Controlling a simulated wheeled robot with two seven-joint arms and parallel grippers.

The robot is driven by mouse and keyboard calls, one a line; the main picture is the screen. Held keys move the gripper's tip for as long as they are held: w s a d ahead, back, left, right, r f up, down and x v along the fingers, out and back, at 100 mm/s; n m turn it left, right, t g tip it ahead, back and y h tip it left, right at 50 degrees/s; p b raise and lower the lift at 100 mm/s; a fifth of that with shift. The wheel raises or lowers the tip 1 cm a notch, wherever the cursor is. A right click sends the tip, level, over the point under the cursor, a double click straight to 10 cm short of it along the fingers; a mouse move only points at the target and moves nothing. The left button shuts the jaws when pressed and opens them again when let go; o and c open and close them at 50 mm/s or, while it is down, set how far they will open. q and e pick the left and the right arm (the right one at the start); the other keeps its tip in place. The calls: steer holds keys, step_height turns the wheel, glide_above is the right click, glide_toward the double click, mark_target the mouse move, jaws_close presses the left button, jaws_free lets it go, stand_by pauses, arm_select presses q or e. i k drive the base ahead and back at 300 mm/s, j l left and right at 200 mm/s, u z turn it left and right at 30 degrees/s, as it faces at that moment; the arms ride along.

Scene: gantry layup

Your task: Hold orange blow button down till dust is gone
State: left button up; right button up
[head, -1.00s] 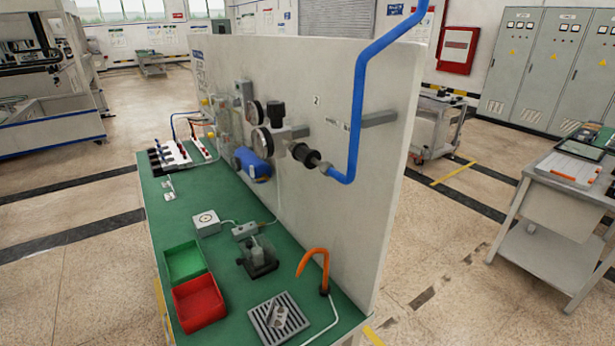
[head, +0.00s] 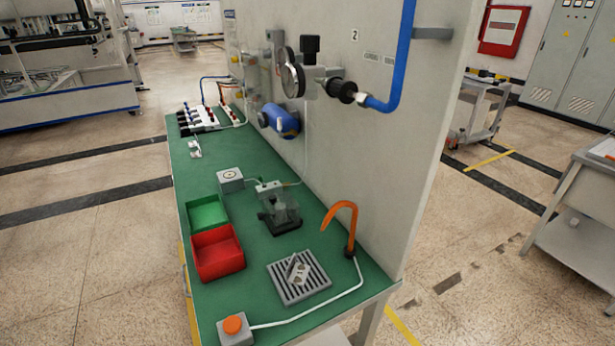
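The orange blow button (head: 233,325) sits on a small grey box at the near left corner of the green bench top. A white cable runs from the box to the foot of an orange curved nozzle (head: 342,212). A small metal part (head: 297,270) lies tilted on the grate. Any dust on it is too small to tell. Neither of my grippers is in view.
A red bin (head: 217,262) and a green bin (head: 206,214) stand left of the grate. An upright grey panel (head: 385,150) with gauges and a blue pipe (head: 400,60) borders the bench's right side. Floor to the left is clear.

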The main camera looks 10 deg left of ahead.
mark_target(232, 325)
steer(key=u, duration=0.85)
